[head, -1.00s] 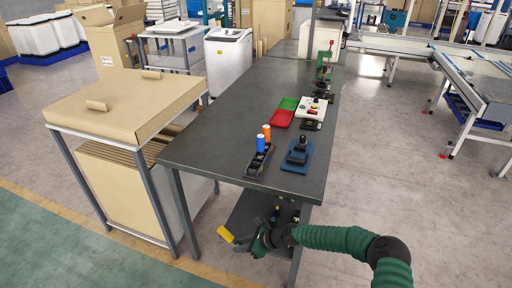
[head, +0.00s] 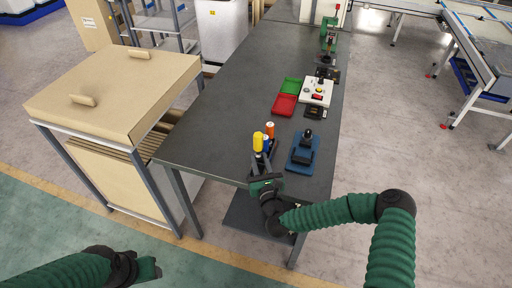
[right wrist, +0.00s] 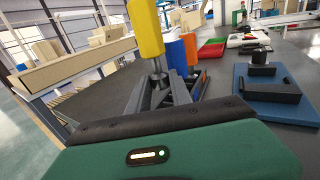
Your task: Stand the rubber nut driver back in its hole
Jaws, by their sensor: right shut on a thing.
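My right gripper (head: 262,180) is shut on the yellow-handled nut driver (head: 258,142), by its metal shaft. The handle points up, roughly upright. The driver also shows in the right wrist view (right wrist: 147,28), leaning a little in the picture. The dark rack (head: 272,155) stands at the table's near end, just behind the gripper and largely hidden. A blue-handled driver (right wrist: 176,56) and an orange-handled driver (right wrist: 190,48) stand in it. The shaft's lower end and the empty hole cannot be seen clearly. My left gripper (head: 157,268) is low at left, away from the table; its jaws are unclear.
A blue block fixture (head: 303,152) with a black knob lies right of the rack. Red (head: 285,104) and green (head: 291,86) trays and a white control box (head: 315,91) lie farther back. The dark table's (head: 215,130) left side is clear. A cardboard-topped cart stands left.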

